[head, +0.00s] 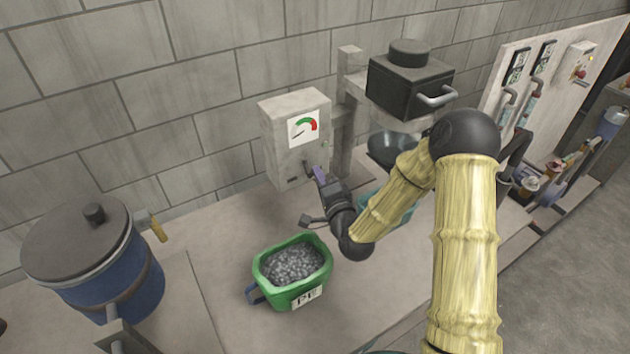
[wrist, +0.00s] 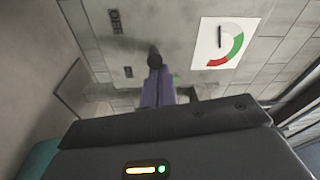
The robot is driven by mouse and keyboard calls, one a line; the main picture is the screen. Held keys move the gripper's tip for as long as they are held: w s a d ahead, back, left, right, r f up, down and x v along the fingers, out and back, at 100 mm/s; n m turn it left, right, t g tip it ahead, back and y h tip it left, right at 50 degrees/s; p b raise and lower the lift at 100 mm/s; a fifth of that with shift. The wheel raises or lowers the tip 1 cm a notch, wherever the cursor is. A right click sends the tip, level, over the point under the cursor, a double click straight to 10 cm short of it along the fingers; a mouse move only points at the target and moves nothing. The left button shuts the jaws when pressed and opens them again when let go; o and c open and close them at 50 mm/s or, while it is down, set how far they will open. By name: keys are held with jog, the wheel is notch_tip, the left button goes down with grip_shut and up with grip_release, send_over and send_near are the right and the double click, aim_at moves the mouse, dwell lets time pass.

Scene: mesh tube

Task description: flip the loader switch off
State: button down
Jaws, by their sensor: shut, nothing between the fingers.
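The loader control box (head: 283,150) is a grey box on a post, with a white dial of green and red on its front. A dark round-tipped switch lever (wrist: 155,57) sticks out of its face in the wrist view, beside two small dark label marks, too blurred to read surely. My gripper (head: 318,173) is at the lower front of the box, its purple fingers together and empty. In the wrist view the fingertips (wrist: 157,75) overlap the lever's end; I cannot tell whether they touch it. The lever's base is partly hidden.
A green tub (head: 262,277) of grey pellets stands on the bench below my gripper. A blue lidded drum (head: 140,285) is at left. A black box with a handle (head: 408,88) and a dark bowl (head: 385,148) are right of the control box.

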jog(key=v, duration=0.7)
jog(key=shift+s+r+p, duration=0.3)
jog(key=shift+r, duration=0.3)
jog(key=shift+a+p, duration=0.15)
jog(key=shift+p, duration=0.25)
jog(key=shift+s+a+f+p, duration=0.15)
jog(key=shift+s+p, duration=0.4)
jog(key=shift+p, duration=1)
jog(key=shift+s+d+f+p, duration=0.15)
jog(key=shift+s+p, duration=0.4)
jog(key=shift+p, duration=0.95)
